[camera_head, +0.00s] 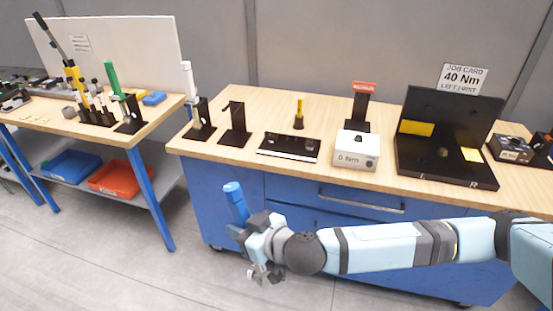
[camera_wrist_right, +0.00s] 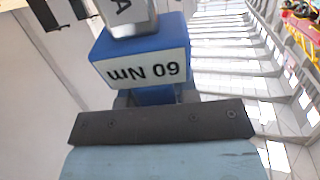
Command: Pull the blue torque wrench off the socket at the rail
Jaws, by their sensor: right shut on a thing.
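The blue torque wrench (camera_head: 236,203) stands nearly upright, tilted a little, in front of the workbench in the head view. My right gripper (camera_head: 243,232) is shut on it below its rounded top. In the right wrist view the blue wrench body (camera_wrist_right: 142,46) carries a white label reading 60 Nm upside down. A grey piece with a letter A (camera_wrist_right: 128,14) adjoins it at the top edge. The wrench's lower end is hidden in the head view. I cannot make out the socket or whether the wrench touches it. My left gripper is out of view.
The workbench (camera_head: 228,165) holds black stands, a white 0 Nm box (camera_head: 357,151) and an open black case (camera_head: 420,160). A second table (camera_head: 60,126) with tools stands left. The wrist view shows a pale lattice (camera_wrist_right: 240,60) and red-yellow parts (camera_wrist_right: 304,24) at right.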

